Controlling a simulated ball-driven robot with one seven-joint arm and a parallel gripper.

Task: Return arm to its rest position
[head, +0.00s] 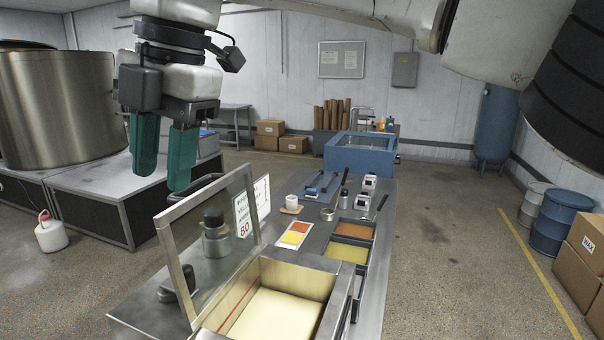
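My gripper (161,176) hangs from the upper left with its two teal fingers pointing down. A gap shows between the fingers, and nothing is held in it. It is raised and appears above and left of the metal-framed clear lid (172,216), apart from it. My pale arm runs across the top of the view, and its middle part is outside the frame. The lid stands up, tilted open, beside a tank (338,298) with a cream-coloured content.
A steel workbench (366,316) carries a white cup (291,202), small trays, tools and a blue-framed box (360,152). A large steel vat (62,108) stands left. The floor between bench and yellow line is clear.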

